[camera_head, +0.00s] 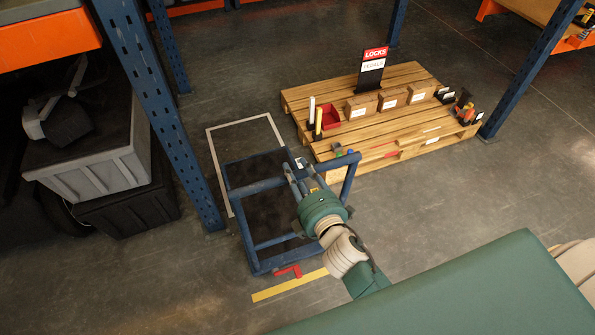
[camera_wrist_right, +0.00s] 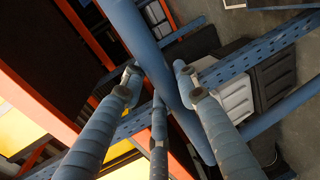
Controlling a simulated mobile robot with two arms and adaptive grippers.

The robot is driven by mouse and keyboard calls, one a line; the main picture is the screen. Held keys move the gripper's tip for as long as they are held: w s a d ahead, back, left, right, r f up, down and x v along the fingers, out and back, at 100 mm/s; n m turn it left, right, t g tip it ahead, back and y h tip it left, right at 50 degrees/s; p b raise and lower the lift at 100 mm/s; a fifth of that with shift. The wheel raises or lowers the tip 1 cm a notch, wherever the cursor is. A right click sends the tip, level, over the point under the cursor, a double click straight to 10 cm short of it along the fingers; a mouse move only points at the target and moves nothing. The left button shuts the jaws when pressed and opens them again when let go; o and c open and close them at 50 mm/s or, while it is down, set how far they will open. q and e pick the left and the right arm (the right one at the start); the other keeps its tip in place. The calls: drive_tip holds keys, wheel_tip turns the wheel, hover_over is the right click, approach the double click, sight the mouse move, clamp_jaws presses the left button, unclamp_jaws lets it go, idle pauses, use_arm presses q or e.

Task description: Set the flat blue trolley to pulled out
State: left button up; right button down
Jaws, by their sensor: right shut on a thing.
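The flat blue trolley (camera_head: 258,187) stands on the floor in the middle of the head view. It is a low blue tube frame with a dark deck and a raised handle (camera_head: 336,163) at its right side. Its far left part overlaps a white outlined rectangle (camera_head: 245,122) on the floor, and its near part lies outside it. My right gripper (camera_head: 303,174) is at the handle side, shut on a blue tube of the trolley. In the right wrist view the tube (camera_wrist_right: 148,48) runs between the fingers. The exact contact is partly hidden. My left gripper is not in view.
A wooden pallet (camera_head: 420,82) with boxes and a locks sign (camera_head: 372,68) stands close beyond the trolley. A blue rack post (camera_head: 165,105) rises at its left, beside grey bins (camera_head: 95,172). A yellow floor strip (camera_head: 290,286) and red marker (camera_head: 289,271) lie nearer. Floor front left is clear.

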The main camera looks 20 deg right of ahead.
drive_tip(key=c, duration=1.3)
unclamp_jaws()
drive_tip(key=shift+f, duration=0.2)
drive_tip(key=shift+r, duration=0.1)
drive_tip(key=s, duration=0.4)
drive_tip(key=s+r, duration=0.1)
drive_tip(key=s, duration=0.3)
drive_tip(key=s+r, duration=0.1)
drive_tip(key=s, duration=0.2)
drive_tip(key=shift+s+d+r, duration=0.15)
drive_tip(key=shift+s+d, duration=0.1)
drive_tip(key=shift+s, duration=0.15)
drive_tip(key=s+a+f+m+g, duration=0.1)
drive_tip(key=s+f+m+g, duration=0.3)
drive_tip(key=f, duration=1.1)
drive_tip(key=s+f+m+g, duration=0.3)
drive_tip(key=s+f, duration=0.2)
drive_tip(key=f, duration=1.1)
drive_tip(key=s+d+f+m+g, duration=0.2)
drive_tip(key=s+f+m, duration=0.1)
drive_tip(key=s+f, duration=0.3)
drive_tip(key=s+d+f+m+g, duration=0.2)
drive_tip(key=s+f+m+g, duration=0.1)
drive_tip(key=s+f, duration=0.4)
drive_tip(key=s+d+f+m+g, duration=0.2)
drive_tip(key=s+f, duration=0.4)
drive_tip(key=s, duration=0.6)
drive_tip(key=shift+s+d+f+m+g+h, duration=0.1)
drive_tip(key=shift+d+f+m+g+h, duration=0.2)
drive_tip(key=shift+f+m+g, duration=0.15)
